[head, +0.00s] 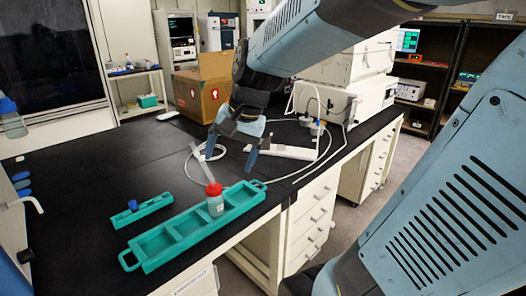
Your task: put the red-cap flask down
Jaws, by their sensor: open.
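The red-cap flask (215,205) stands upright in the long green tray (158,262), toward its right half. Its red cap is on top and its lower part is partly hidden by the tray's near wall. My gripper (233,150) is open and empty, with its fingers pointing down. It shows above and slightly right of the flask in the head view, apart from it. I cannot tell its exact height over the bench.
A small green rack (157,206) with a blue-capped item (132,204) lies left of the tray. A cardboard box (200,92), a white strip (280,152) and looping white tubing are behind. Black bench top (80,200) is clear at left.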

